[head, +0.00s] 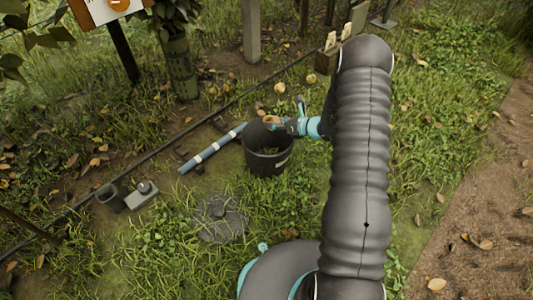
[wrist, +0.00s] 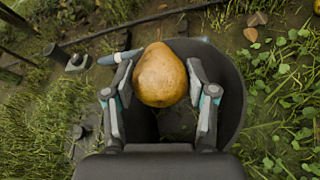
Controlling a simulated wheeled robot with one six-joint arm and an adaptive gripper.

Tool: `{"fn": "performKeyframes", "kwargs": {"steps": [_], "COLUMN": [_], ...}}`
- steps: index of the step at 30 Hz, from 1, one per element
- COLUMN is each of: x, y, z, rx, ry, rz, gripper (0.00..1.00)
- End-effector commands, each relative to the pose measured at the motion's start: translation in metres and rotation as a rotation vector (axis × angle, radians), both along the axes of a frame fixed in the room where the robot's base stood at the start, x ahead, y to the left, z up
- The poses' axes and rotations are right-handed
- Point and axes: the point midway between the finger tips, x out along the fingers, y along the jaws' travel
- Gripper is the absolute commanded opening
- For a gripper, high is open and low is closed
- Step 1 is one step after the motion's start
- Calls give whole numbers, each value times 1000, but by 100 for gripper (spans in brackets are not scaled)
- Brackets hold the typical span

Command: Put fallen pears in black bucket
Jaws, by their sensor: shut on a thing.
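My gripper (head: 276,121) is above the black bucket (head: 267,162) in the head view. In the wrist view my gripper (wrist: 161,88) is shut on a yellow-brown pear (wrist: 160,75), one finger on each side. The wrist view shows the black bucket (wrist: 236,95) behind and below the pear, with its wall curving round to the right. Two yellowish pears, one (head: 279,88) and another (head: 310,78), lie on the ground beyond the bucket. The bucket's inside is mostly hidden by my gripper and the pear.
A white and blue pipe (head: 212,148) lies left of the bucket. A small grey device (head: 142,194) and a dark cup (head: 109,196) are farther left. A round cover (head: 220,218) lies in the grass. A thin dark hose runs behind. A post (head: 251,32) and trunk (head: 179,68) stand at the back.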

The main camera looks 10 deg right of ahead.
Motion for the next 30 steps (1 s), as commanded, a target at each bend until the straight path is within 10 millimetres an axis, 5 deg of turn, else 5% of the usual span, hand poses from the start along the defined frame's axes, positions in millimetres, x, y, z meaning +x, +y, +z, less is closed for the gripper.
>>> {"fn": "performKeyframes", "kwargs": {"steps": [4, 5, 8, 20, 30], "x": [0, 0, 0, -2, -34], "y": [0, 0, 0, -2, -40], "z": [1, 1, 1, 2, 22], "rx": [0, 0, 1, 0, 0], "ry": [-1, -1, -1, -1, -1], "rz": [0, 0, 0, -1, -4], "gripper": [19, 59, 84, 86, 86]}}
